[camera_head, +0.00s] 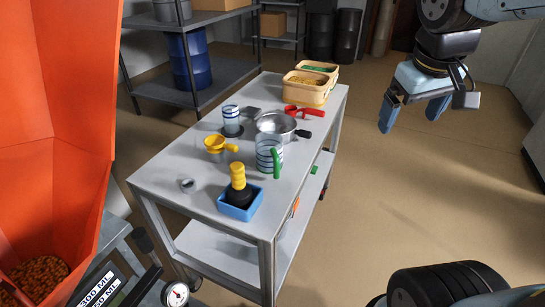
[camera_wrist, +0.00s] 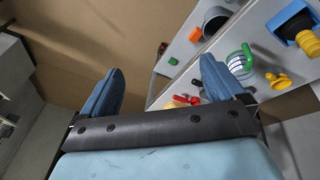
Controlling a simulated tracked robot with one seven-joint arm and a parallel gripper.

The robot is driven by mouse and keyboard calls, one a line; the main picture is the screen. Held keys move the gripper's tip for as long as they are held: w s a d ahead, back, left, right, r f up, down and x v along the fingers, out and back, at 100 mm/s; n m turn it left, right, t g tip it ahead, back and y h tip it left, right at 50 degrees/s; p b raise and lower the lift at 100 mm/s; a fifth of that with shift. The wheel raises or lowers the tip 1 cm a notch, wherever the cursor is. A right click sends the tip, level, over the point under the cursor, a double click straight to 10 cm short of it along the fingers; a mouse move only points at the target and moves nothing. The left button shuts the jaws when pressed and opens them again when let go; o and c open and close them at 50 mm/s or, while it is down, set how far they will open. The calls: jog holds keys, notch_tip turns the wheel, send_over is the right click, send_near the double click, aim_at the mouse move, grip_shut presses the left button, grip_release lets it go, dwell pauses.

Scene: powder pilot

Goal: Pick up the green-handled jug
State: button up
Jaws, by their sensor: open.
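The green-handled jug (camera_head: 266,155) is a clear jug with dark bands, upright on the grey table, its green handle facing right in the head view. In the wrist view the jug (camera_wrist: 236,64) shows beyond my right finger, with its green handle. My gripper (camera_head: 412,114) is open and empty, in the air to the right of the table and well apart from the jug. Its two blue fingers (camera_wrist: 160,88) point away in the wrist view.
Near the jug on the grey table (camera_head: 165,178) stand a metal pan (camera_head: 276,124), a yellow scoop (camera_head: 216,143), a blue tray (camera_head: 236,213) with a yellow-handled brush, a striped cup (camera_head: 231,119) and a red-handled tool (camera_head: 303,112). An orange hopper (camera_head: 65,120) fills the left. Floor at right is clear.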

jog(key=w+a+f+n+g+h, duration=0.2)
jog(key=w+a+f+n+h, duration=0.15)
jog(key=w+a+n, duration=0.4)
jog(key=n+t+h, duration=0.3)
jog(key=n+h, duration=0.3)
jog(key=n, duration=0.3)
send_over(261, 167)
jog(key=s+d, duration=0.1)
jog(key=s, duration=0.3)
notch_tip(261, 167, down, 10)
jog(key=r, duration=0.1)
jog(key=s+a+f+n+t+h, duration=0.1)
jog(key=s+a+f+n+t, duration=0.1)
jog(key=a+f+n+t, duration=0.55)
jog(key=w+f+g, duration=0.1)
jog(key=w+d+m+g, duration=0.1)
jog(key=w, duration=0.1)
jog(key=w+d+f+m+g, duration=0.1)
jog(key=shift+w+d+f, duration=0.15)
jog(key=shift+w+f, duration=0.05)
jog(key=shift+f, duration=0.15)
jog(key=shift+s+f+x, duration=0.1)
jog(key=shift+f+x, duration=0.05)
jog(key=shift+x, duration=1.15)
jog(key=shift+s+f+x, duration=0.1)
jog(key=shift+f+x, duration=0.05)
jog(key=shift+x, duration=1.2)
jog(key=c, duration=0.8)
jog(key=shift+r, duration=0.15)
